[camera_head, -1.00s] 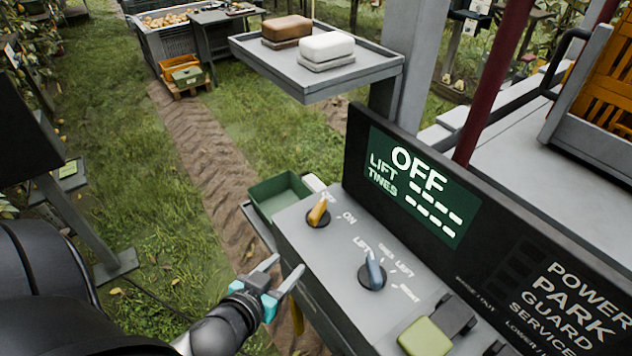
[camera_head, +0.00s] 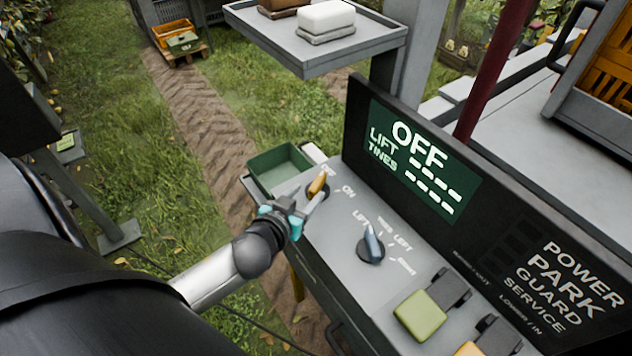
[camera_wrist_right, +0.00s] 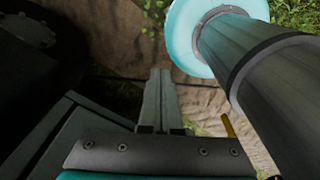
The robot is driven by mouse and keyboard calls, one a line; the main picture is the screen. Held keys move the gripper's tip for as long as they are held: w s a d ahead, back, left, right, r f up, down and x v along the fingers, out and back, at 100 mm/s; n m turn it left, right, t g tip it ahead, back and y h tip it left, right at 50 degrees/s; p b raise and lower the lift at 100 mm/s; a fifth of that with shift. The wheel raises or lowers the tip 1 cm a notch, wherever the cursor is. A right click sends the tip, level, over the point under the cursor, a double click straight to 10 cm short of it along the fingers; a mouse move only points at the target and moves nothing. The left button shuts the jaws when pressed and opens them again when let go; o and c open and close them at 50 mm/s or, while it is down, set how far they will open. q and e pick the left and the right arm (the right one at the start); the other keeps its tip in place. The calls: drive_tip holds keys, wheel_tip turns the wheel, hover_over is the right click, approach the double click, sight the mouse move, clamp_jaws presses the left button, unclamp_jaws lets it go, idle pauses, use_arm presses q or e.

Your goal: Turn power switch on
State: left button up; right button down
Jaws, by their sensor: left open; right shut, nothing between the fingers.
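The power switch (camera_head: 319,184) is an orange rotary knob on the grey control panel (camera_head: 330,240), between the labels OFF and ON. The display (camera_head: 420,170) reads OFF. My left gripper (camera_head: 305,203) is open, right at the near side of the orange knob, with its fingers partly overlapping the knob's base. I cannot tell whether the fingers touch the knob. My right gripper (camera_wrist_right: 156,100) shows only in the right wrist view, its fingers shut together with nothing between them, above dirt and grass.
A green bin (camera_head: 279,170) stands at the panel's far end. A grey tray (camera_head: 315,50) carrying a white block (camera_head: 326,16) hangs above. Grass lies to the left.

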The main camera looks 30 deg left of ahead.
sight(314, 185)
use_arm(q)
drive_tip(key=shift+x, duration=3.1)
drive_tip(key=shift+c, duration=0.2)
clamp_jaws()
